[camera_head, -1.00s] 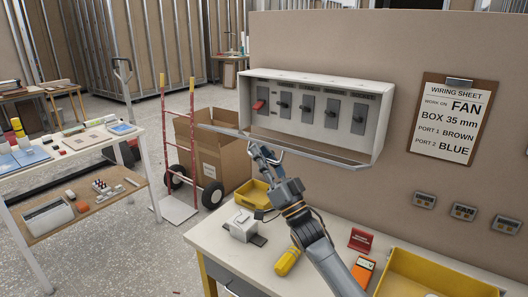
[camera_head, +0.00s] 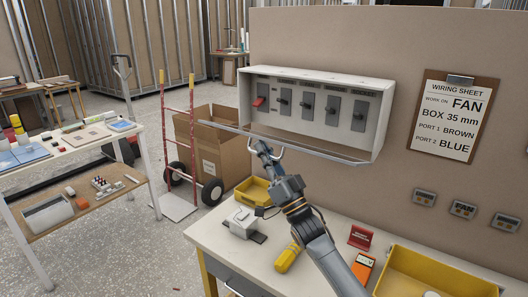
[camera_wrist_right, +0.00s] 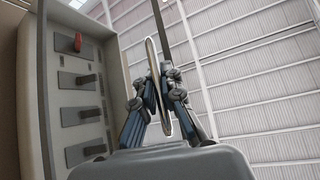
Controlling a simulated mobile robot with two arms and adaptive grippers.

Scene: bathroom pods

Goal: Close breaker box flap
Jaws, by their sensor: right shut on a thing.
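The white breaker box (camera_head: 312,82) is mounted on the tan panel, with a row of switches showing inside. Its flap (camera_head: 325,153) hangs open along the lower front and shows nearly edge-on, as a long thin grey strip. My right gripper (camera_head: 266,152) is at the flap's outer edge, below the box's left half. In the right wrist view, my right gripper's fingers (camera_wrist_right: 158,95) are shut around a thin pale loop (camera_wrist_right: 151,60), which looks like the flap's handle. The box (camera_wrist_right: 82,85) stands left of them there. My left gripper is not in view.
Below is a workbench (camera_head: 215,232) with a yellow bin (camera_head: 440,268), a small yellow tray (camera_head: 250,188) and a white device (camera_head: 243,223). A wiring sheet (camera_head: 455,115) hangs right of the box. A red hand truck (camera_head: 165,130) with a carton (camera_head: 215,155) stands left.

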